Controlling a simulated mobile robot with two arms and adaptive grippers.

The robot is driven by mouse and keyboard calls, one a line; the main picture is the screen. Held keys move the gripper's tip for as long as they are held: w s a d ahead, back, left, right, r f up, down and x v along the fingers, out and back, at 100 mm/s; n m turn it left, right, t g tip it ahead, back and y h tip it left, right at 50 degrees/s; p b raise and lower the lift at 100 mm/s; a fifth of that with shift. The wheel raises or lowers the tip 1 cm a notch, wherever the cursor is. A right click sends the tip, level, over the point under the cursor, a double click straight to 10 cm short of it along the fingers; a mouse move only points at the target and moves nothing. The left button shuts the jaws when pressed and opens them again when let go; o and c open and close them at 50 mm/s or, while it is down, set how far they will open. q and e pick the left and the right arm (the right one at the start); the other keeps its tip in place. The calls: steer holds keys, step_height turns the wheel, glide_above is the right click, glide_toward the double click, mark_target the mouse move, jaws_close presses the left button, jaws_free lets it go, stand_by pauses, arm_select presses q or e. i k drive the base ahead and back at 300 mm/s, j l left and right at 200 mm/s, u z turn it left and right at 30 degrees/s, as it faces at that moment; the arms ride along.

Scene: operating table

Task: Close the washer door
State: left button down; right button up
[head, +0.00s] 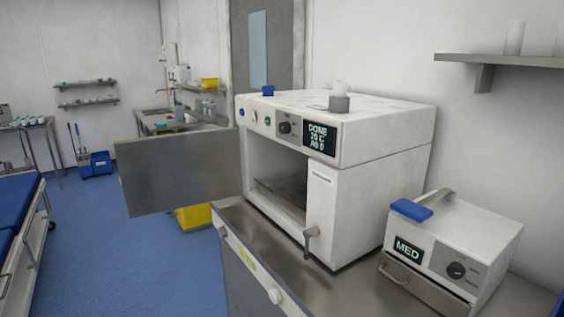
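The washer (370,150) is a white box-shaped machine on the metal counter, with a dark display on its upper front. Its grey door (180,172) stands wide open, swung out to the left of the dark, open chamber (278,180). A flat metal rack or shelf (280,200) shows inside the chamber. A small latch handle (310,238) sits at the lower right of the front. Neither of my grippers shows in the head view.
A smaller white device marked MED (455,250) with a blue-gripped handle stands right of the washer on the metal counter (340,292). A blue bed (18,205) is at the far left. Blue floor (110,260) is clear between bed and counter. A wall shelf (500,60) hangs upper right.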

mark_target(164, 173)
steer(key=i+j+u, duration=0.6)
steer(key=i+j, duration=0.15)
steer(key=i+j+u, duration=0.35)
steer(key=i+u, duration=0.3)
steer(key=i, duration=0.25)
steer(key=i+u, duration=0.3)
steer(key=i, duration=0.15)
steer(key=i+j+z, duration=0.1)
steer(key=i+z, duration=0.4)
steer(key=i+j+z, duration=0.3)
steer(key=z, duration=0.15)
steer(key=i, duration=0.1)
